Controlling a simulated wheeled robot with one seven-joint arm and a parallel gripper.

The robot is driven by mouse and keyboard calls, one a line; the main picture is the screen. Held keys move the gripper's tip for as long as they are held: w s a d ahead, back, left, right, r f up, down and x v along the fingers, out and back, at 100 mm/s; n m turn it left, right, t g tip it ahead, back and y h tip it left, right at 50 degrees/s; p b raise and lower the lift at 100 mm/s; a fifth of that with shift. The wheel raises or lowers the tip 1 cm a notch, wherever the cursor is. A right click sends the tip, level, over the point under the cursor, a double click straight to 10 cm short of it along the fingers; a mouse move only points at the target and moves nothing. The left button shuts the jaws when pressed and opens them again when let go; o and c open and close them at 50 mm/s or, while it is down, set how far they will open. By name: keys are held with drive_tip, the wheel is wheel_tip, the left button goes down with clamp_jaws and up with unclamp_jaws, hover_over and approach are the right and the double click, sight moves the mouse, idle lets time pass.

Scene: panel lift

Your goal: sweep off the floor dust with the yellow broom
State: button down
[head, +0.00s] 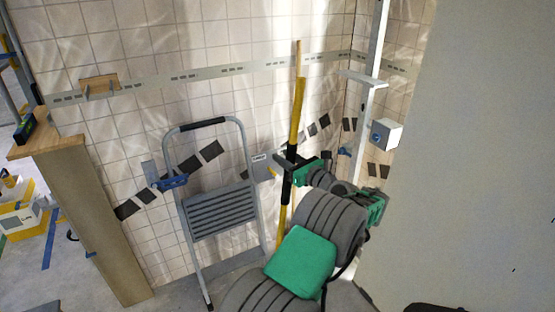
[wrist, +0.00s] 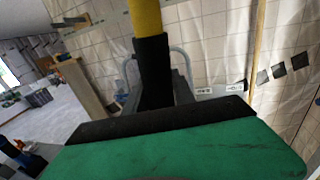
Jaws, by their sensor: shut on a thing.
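The yellow broom (head: 297,110) stands close to upright in front of the tiled wall, with a black sleeve around its handle. My gripper (head: 289,164) is shut on the handle at the black part. In the wrist view the yellow shaft (wrist: 146,17) and its black sleeve (wrist: 153,65) rise just beyond the black edge of my green gripper (wrist: 155,118). The lower handle shows below my gripper in the head view, but the broom's head is hidden behind my arm. I cannot make out dust on the floor (head: 170,297).
A grey folding step stool (head: 222,210) stands just left of the broom. A wooden pole (head: 298,58) leans on the wall behind it. A wooden post (head: 95,220) stands at left. A metal upright with a white box (head: 386,134) is at right, beside a plain wall (head: 460,180).

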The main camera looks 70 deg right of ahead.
drive_tip(key=shift+s+d+r, duration=0.1)
drive_tip(key=shift+s+d, duration=0.4)
drive_tip(key=shift+s+r+p, duration=0.1)
drive_tip(key=shift+r+p, duration=0.35)
drive_tip(key=shift+p, duration=0.05)
wheel_tip(320, 180, up, 6)
drive_tip(key=p, duration=0.6)
drive_tip(key=shift+r, duration=0.1)
